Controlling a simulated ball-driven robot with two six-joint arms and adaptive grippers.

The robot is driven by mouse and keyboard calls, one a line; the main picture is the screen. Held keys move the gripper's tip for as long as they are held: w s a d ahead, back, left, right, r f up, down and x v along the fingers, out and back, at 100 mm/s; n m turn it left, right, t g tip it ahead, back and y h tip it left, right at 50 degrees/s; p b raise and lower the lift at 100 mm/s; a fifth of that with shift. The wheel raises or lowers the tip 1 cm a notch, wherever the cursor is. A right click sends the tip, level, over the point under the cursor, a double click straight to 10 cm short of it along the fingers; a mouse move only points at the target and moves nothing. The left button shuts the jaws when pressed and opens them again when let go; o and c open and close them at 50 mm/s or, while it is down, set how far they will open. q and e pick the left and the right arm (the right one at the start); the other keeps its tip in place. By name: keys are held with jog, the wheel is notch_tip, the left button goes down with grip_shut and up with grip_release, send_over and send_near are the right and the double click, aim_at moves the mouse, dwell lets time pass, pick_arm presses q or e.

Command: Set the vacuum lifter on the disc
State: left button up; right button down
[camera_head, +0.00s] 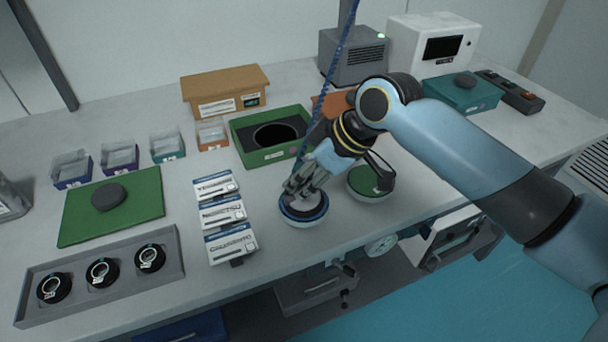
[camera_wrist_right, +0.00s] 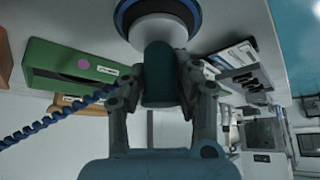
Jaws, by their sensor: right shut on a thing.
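My right gripper (camera_head: 304,184) is shut on the dark green handle of the vacuum lifter (camera_wrist_right: 158,75), which shows between both fingers in the wrist view. The lifter's pale lower part (camera_wrist_right: 158,30) is over a round, blue-rimmed white dish (camera_head: 304,216). I cannot tell whether it rests in the dish or hangs just above it. A blue coiled hose (camera_head: 333,70) runs down to the gripper. My left gripper is not in view.
A second dish with a green top (camera_head: 369,184) stands right of the gripper. Labelled boxes (camera_head: 222,213) stand to its left. A green box with a round opening (camera_head: 250,157) is behind. A grey tray (camera_head: 165,275) holds black round parts at the front left.

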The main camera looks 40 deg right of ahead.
jog(key=c, duration=1)
grip_release()
jog(key=shift+f, duration=0.1)
jog(key=v, duration=1.2)
jog(key=shift+p, duration=0.4)
